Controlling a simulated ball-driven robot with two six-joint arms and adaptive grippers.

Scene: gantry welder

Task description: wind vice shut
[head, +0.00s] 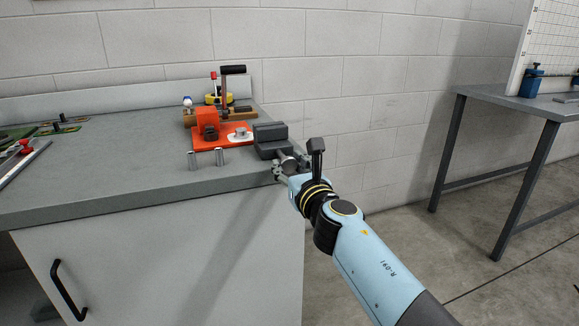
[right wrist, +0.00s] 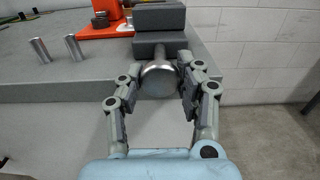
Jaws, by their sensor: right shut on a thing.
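The vice (head: 270,140) is a dark grey stepped block at the right front corner of the workbench. It shows at the top of the right wrist view (right wrist: 158,18). A round silvery knob (right wrist: 160,80) on a short shaft sticks out from its front, past the bench edge. My right gripper (head: 287,166) is at this knob. In the right wrist view its two fingers (right wrist: 160,72) stand on either side of the knob, shut on it. The inner faces of the vice jaws cannot be made out. My left gripper is not in view.
Beside the vice lies an orange plate (head: 218,138) with an orange block (head: 207,122). Two metal pins (head: 220,157) stand near the front edge. A black-handled lever (head: 233,70) rises behind. A wall is at the right; open floor (head: 400,240) lies before it.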

